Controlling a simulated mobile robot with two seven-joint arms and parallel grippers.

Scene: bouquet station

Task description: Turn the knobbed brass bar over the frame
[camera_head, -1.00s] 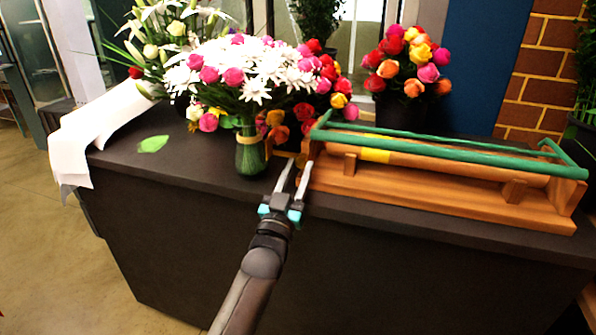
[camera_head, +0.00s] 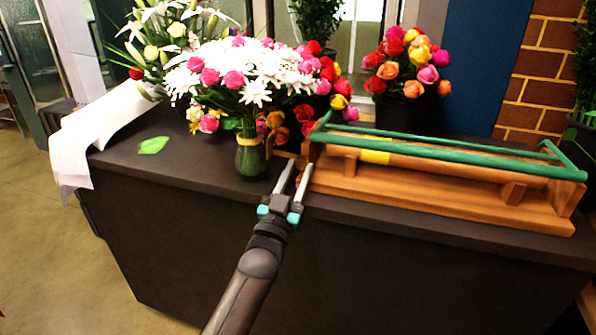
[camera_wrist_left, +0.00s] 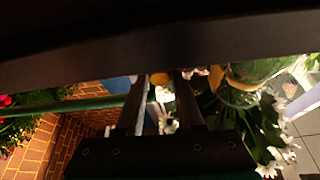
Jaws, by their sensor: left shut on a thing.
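The wooden stand (camera_head: 420,207) sits on the counter at the right, with a green bar frame (camera_head: 440,157) over a wooden roller. The knobbed brass bar (camera_head: 286,154) shows only as a small brass piece at the stand's left end. My left gripper (camera_head: 298,163) is at that end, its two fingers pointing up and away, shut on the brass knob. In the left wrist view a round brass-orange end (camera_wrist_left: 160,78) shows between the fingertips. The rest of the bar is hidden or too small to make out. My right gripper is not in view.
A vase (camera_head: 250,158) of white and pink flowers stands just left of my gripper. More bouquets (camera_head: 405,62) stand behind. White paper (camera_head: 75,160) hangs off the left end of the dark counter (camera_head: 200,172); a green leaf (camera_head: 153,145) lies near it.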

